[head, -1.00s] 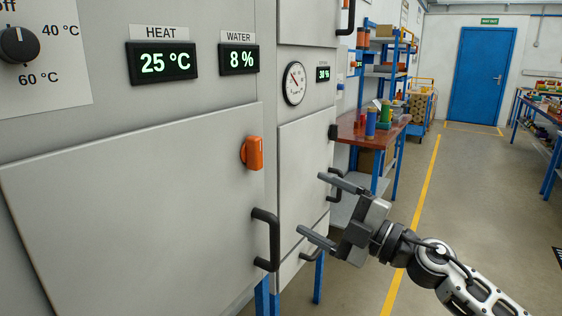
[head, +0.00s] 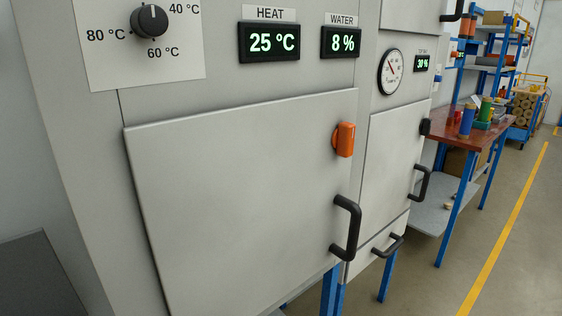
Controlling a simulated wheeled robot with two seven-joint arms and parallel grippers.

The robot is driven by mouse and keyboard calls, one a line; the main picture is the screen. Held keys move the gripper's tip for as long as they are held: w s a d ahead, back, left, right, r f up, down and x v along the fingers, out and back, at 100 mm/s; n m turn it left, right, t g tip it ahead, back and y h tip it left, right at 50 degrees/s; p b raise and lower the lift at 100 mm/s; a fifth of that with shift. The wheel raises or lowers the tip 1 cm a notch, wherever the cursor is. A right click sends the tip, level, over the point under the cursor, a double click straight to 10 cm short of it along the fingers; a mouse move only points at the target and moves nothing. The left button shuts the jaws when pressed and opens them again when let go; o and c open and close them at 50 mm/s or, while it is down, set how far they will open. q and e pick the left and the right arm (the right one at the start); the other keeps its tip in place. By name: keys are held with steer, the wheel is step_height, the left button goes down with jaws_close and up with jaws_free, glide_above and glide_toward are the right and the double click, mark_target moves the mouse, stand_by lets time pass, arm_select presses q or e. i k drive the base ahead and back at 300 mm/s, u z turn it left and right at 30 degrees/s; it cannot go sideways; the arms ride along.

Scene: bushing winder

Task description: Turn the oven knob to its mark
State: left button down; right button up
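The black oven knob (head: 149,22) sits on a white dial plate (head: 185,68) at the top left of the head view. A small white line at the knob's top points up. Around it are the labels 40 °C at upper right, 60 °C below and 80 °C at left. The plate's upper part is cut off by the picture edge. The heat display (head: 269,42) reads 25 °C. Neither of my grippers is in view, so nothing touches the knob here.
Below is a closed grey oven door (head: 240,200) with an orange latch (head: 344,140) and a protruding black handle (head: 348,228). A water display (head: 341,42) reads 8 %. A round gauge (head: 391,71) is to the right. A workbench (head: 470,128) stands beyond, beside open floor.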

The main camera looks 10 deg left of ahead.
mark_target(146, 21)
steer(key=z, duration=1.4)
steer(key=k, duration=0.95)
steer(key=u, duration=1.7)
